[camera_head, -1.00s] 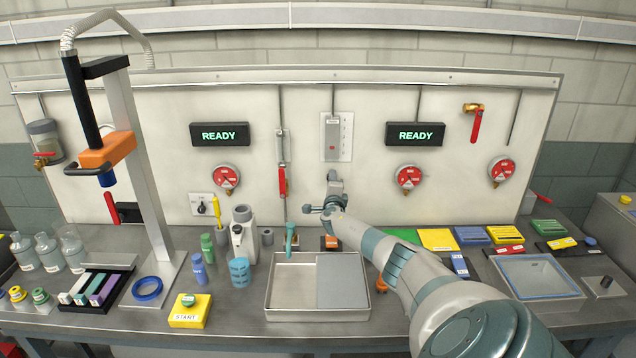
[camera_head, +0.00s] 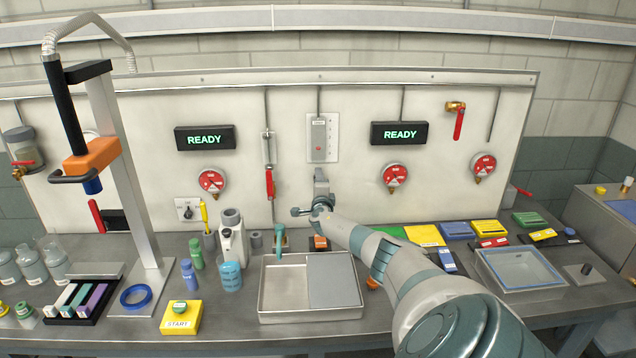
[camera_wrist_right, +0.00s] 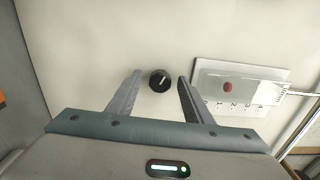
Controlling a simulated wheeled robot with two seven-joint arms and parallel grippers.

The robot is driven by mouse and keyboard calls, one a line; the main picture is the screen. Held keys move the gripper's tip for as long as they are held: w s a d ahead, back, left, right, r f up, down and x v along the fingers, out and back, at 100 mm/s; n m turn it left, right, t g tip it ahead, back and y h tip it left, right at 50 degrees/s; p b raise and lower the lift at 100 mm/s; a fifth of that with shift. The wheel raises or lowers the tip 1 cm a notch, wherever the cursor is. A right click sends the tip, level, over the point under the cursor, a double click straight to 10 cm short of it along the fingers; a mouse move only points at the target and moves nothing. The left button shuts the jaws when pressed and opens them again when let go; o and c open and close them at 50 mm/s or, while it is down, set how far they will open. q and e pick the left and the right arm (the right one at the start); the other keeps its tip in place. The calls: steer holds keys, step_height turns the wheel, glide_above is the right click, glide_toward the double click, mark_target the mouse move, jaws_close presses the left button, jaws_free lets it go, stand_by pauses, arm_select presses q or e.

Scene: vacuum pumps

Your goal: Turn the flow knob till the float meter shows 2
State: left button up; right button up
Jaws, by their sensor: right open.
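The flow knob (camera_wrist_right: 160,80) is small, round and black with a pale pointer line, on the pale panel in the right wrist view. My right gripper (camera_wrist_right: 159,75) is open, with one finger on each side of the knob and a gap on both sides. In the head view the right gripper (camera_head: 320,182) is at the panel just below the float meter (camera_head: 323,137) and hides the knob. The float meter (camera_wrist_right: 240,87) also shows in the right wrist view. Its red float (camera_wrist_right: 228,87) sits toward the knob-side end; the scale figures are too small to read surely. My left gripper is not seen.
A red-handled valve (camera_head: 270,184) is on the panel left of the right gripper. A red gauge (camera_head: 395,178) is to its right. Two READY displays (camera_head: 204,138) flank the meter.

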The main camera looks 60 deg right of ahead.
steer(key=shift+s, duration=0.1)
steer(key=shift+v, duration=0.85)
steer(key=shift+s, duration=0.1)
steer(key=v, duration=0.6)
stand_by(0.4)
steer(key=shift+c, duration=0.8)
steer(key=shift+f, duration=0.1)
